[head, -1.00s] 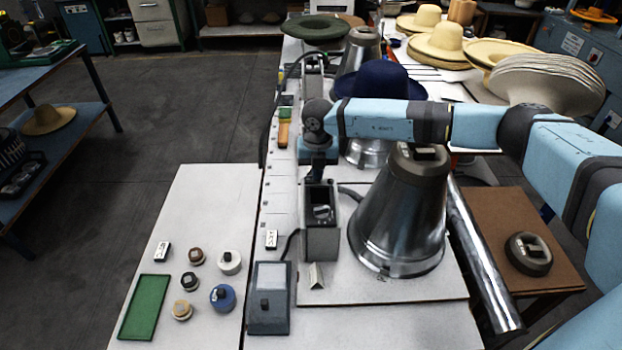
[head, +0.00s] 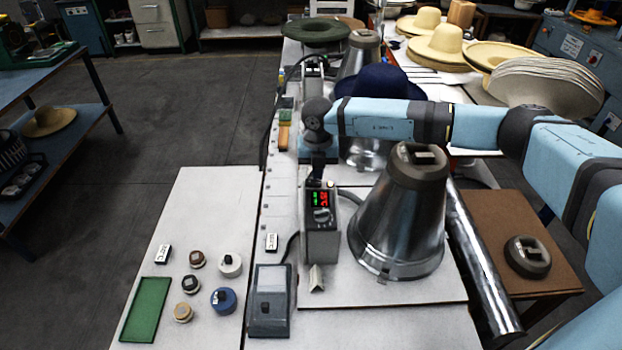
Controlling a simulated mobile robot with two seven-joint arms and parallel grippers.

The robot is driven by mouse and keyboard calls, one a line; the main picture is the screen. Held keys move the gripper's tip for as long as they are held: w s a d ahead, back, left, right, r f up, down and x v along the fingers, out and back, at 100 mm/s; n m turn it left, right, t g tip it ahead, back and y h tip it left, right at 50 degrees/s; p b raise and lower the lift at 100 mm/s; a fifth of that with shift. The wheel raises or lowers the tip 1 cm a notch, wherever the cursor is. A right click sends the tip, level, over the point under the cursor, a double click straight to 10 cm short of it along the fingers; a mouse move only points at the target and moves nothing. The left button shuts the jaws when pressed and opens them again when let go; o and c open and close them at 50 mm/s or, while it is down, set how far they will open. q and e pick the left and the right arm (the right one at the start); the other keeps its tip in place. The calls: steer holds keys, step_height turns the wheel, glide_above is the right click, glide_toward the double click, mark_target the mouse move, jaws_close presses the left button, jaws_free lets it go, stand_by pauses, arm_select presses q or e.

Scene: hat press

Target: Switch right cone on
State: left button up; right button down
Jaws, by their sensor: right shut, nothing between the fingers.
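The nearest metal cone (head: 400,220) stands on a light board, with a dark grey cap on top. Its grey control box (head: 322,243) stands just left of it. My right gripper (head: 318,182) points down just above and behind the box's top edge. It is shut and empty; its fingertips are partly hidden by the box, so I cannot tell whether they touch it. My left gripper is out of view.
A grey pedal-like box (head: 269,300) and a small white label (head: 271,242) lie left of the control box. Several round weights, such as a blue one (head: 223,300), and a green tray (head: 147,310) lie on the left table. A blue hat (head: 378,80) sits behind my right arm.

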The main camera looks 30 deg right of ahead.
steer(key=shift+r+p, duration=1.15)
steer(key=shift+r, duration=1.25)
